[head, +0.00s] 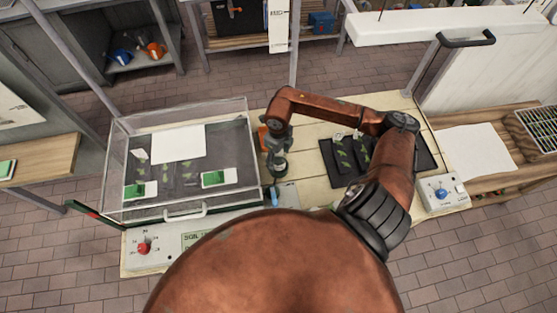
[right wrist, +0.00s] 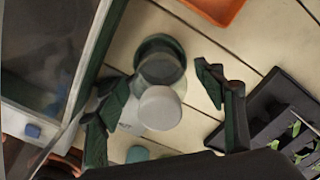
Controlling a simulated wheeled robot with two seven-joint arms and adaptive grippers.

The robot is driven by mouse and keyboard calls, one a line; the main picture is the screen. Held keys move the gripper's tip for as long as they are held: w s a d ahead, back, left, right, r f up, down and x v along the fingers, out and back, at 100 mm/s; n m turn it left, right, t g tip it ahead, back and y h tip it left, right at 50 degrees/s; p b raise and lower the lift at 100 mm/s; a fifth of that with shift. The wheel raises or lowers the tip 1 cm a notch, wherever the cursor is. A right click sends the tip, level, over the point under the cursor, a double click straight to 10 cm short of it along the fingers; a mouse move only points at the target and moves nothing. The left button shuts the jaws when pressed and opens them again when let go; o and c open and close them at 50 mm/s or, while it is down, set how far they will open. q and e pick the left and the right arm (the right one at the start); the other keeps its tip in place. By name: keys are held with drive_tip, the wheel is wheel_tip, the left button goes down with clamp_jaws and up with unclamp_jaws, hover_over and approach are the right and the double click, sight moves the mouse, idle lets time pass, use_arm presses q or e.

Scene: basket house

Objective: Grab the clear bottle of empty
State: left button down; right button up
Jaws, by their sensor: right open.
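The clear bottle (right wrist: 160,108) has a white cap and a dark green base. It stands upright on the pale wooden bench. In the right wrist view I look down on it between the two fingers of my right gripper (right wrist: 163,84). The fingers are spread wide, with a gap on both sides of it. My left gripper is not in view.
Left of the bottle is a clear-walled case (head: 186,108) with a front handle. A black tray (head: 340,180) with small plants lies to the right. An orange tray (right wrist: 218,8) is close behind the bottle. A blue item (head: 274,196) lies in front.

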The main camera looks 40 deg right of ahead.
wheel_tip(320, 180, down, 2)
drive_tip(key=c, duration=1.2)
drive_tip(key=shift+c, duration=0.2)
